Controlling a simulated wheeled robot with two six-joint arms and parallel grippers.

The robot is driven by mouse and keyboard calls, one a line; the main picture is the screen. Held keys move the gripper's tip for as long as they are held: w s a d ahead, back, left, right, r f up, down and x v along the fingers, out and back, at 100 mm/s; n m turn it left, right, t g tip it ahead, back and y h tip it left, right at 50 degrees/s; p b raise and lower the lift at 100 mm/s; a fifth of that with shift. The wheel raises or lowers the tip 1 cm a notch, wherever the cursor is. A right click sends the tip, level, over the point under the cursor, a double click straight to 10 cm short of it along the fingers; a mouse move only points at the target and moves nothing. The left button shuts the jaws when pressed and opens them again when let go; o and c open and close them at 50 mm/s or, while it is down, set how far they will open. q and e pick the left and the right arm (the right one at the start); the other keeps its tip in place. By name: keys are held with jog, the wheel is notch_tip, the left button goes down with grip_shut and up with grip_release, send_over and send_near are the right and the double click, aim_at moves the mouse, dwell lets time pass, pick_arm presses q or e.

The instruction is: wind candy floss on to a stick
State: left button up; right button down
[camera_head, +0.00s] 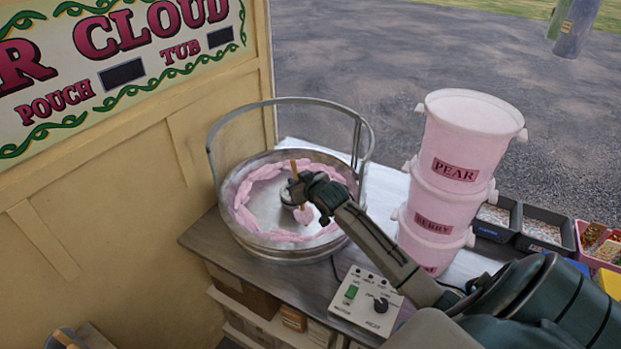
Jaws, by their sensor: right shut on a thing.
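A round metal floss bowl (245,238) with a raised wire hoop stands on the counter. Pink candy floss (243,205) lies in a loose ring around the inside of its wall. My right gripper (299,190) is over the bowl, shut on a thin wooden stick (294,167). The stick stands nearly upright, its top showing above the jaws. Its lower end, inside the bowl, has a small pink tuft around it. The gripper hides the stick's middle.
A control box (366,301) with a green switch and black knob sits in front of the bowl, near my right arm. Stacked pink tubs (470,125) stand to the right, with dark trays (546,229) and a pink basket (596,245) beyond. A signed panel (115,60) borders the left.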

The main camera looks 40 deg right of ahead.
jog(key=w+a+b, duration=0.3)
jog(key=w+a, duration=0.3)
jog(key=w, duration=0.5)
notch_tip(320, 180, up, 8)
jog(key=p, duration=0.3)
jog(key=shift+a+f, duration=0.15)
jog(key=shift+f, duration=0.1)
